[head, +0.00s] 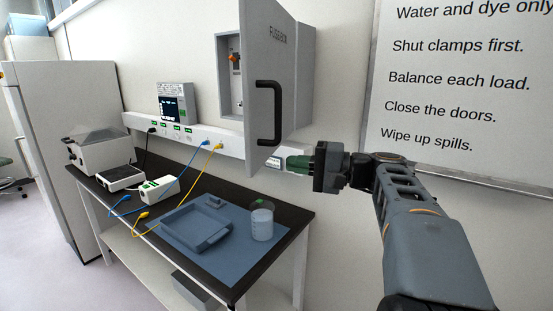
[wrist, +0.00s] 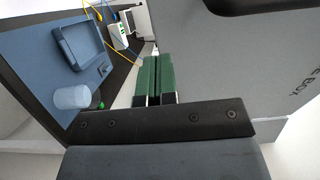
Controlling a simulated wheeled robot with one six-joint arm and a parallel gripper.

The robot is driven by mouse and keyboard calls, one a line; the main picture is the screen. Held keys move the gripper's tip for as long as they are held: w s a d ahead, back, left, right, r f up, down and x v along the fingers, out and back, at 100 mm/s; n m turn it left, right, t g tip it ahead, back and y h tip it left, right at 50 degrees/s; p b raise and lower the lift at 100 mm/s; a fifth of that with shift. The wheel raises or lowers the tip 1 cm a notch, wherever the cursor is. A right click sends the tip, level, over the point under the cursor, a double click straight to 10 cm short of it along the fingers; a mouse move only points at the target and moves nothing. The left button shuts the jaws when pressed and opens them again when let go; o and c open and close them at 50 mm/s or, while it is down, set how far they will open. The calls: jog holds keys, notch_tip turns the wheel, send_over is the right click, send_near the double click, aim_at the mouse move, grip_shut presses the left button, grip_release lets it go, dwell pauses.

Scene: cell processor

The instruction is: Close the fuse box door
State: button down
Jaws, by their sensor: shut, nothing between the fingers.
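The fuse box door (head: 268,65) is grey, with a label and a black handle (head: 277,113). It stands open, swung out from the fuse box (head: 226,75) on the wall; part of the inside shows at its left. My gripper (head: 291,162) is shut and empty, low and to the right of the handle, apart from it in the picture. In the wrist view, my shut green fingers (wrist: 153,60) are beside the door's labelled face (wrist: 230,65). The handle shows dark at the top edge (wrist: 255,5). I cannot tell whether the fingers touch the door.
Below is a dark bench (head: 290,225) with a blue mat, a tray (head: 197,232) and a beaker (head: 262,222). A power strip (head: 190,134) with blue and yellow cables runs along the wall. A whiteboard (head: 460,90) hangs at the right.

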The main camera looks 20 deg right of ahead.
aim_at(265, 161)
jog(key=shift+p+x, duration=0.45)
jog(key=shift+x, duration=1.85)
